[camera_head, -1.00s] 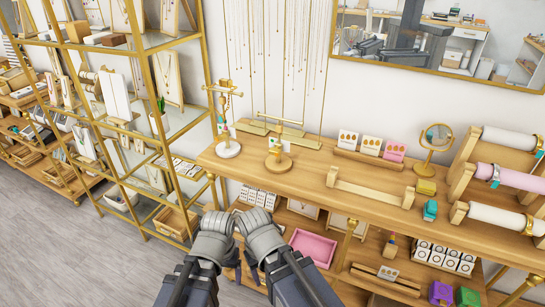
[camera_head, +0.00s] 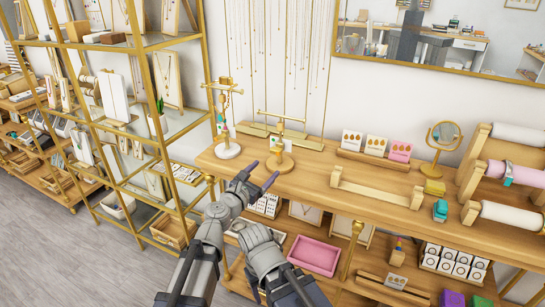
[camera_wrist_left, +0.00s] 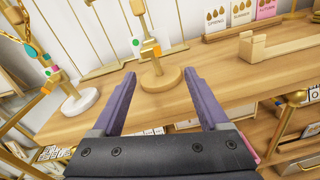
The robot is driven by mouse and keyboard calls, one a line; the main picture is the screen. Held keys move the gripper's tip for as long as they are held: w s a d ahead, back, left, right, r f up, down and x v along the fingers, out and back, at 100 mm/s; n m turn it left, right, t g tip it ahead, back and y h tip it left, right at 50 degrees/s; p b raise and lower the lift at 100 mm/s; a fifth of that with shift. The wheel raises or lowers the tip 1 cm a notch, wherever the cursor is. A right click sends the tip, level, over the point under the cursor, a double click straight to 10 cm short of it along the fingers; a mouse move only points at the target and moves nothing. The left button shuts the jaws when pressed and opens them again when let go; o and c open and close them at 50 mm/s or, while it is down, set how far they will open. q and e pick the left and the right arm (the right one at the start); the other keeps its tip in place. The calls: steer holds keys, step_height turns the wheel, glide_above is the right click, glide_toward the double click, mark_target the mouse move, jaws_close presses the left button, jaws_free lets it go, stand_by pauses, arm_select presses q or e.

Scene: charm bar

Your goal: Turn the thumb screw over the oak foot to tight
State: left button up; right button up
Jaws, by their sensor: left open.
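The stand with the round oak foot (camera_head: 280,163) is on the wooden table, its brass post upright with a crossbar on top. In the left wrist view its oak foot (camera_wrist_left: 163,92) lies just beyond my fingertips. A small gold fitting on the post, seemingly the thumb screw (camera_wrist_left: 151,48), sits above the foot beside a small tag with a teal dot. Its exact setting cannot be read. My left gripper (camera_head: 265,170) is open and empty, its purple fingers in front of the stand, apart from it. My right wrist shows low in the head view; its fingers do not show.
A similar stand with a white foot (camera_head: 227,151) is just left. Earring cards (camera_head: 376,147), a low wooden bar (camera_head: 375,188) and a round mirror (camera_head: 442,142) are further right. Necklaces hang behind. A pink tray (camera_head: 314,256) is on the shelf below.

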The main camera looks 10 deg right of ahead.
mark_target(274, 153)
arm_select(q)
steer(key=n, duration=0.1)
steer(key=w+n+t, duration=0.1)
steer(key=shift+a+r+n+y, duration=0.15)
steer(key=shift+r+n+y, duration=0.15)
steer(key=shift+r+n, duration=0.1)
steer(key=shift+w, duration=0.1)
steer(key=x, duration=0.7)
steer(key=shift+w+d, duration=0.25)
jaws_close()
